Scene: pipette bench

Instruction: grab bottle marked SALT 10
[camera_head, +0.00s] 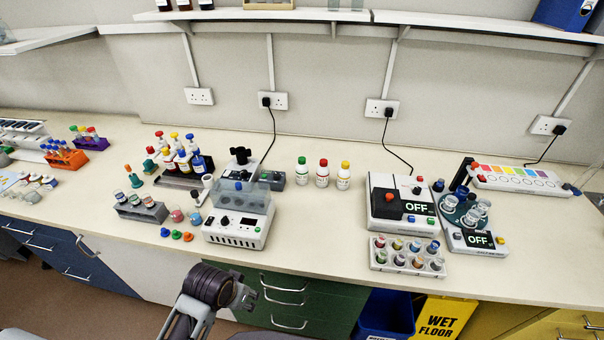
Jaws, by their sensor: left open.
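Three white bottles stand upright in a row on the bench behind its middle: a green-capped bottle (302,172), a red-capped bottle (322,174) and a yellow-capped bottle (344,177). Their labels are too small to read, so I cannot tell which is marked SALT 10. My left gripper (186,322) is open and empty at the bottom of the view, in front of the bench and well away from the bottles. My right gripper is not in view.
A white device (240,213) stands left of the bottles, and an OFF-display device (400,202) stands to their right. A vial tray (407,257) lies near the front edge. The bench (318,225) is clear in front of the bottles. A blue bin (386,312) stands below.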

